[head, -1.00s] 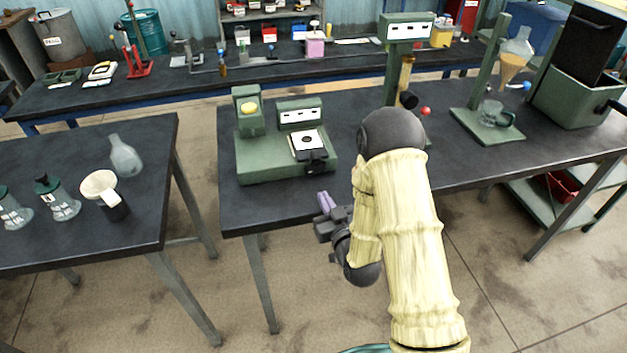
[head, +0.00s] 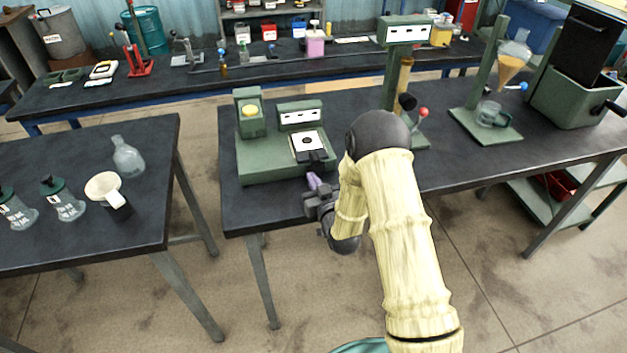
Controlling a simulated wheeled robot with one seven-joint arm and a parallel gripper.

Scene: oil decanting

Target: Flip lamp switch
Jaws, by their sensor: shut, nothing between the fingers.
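A green bench device (head: 270,168) stands on the dark table in the middle of the view. My gripper (head: 314,181), with purple fingertips, is shut and empty. It is just in front of the device's front right corner, close to the black part; contact cannot be told.
A green stand with a display (head: 407,31) and a red-knobbed lever (head: 422,113) rise behind my arm. A second stand holds a flask of amber liquid (head: 510,62) above a glass mug (head: 490,113). Glassware stands on the left table (head: 60,150). A floor gap separates the tables.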

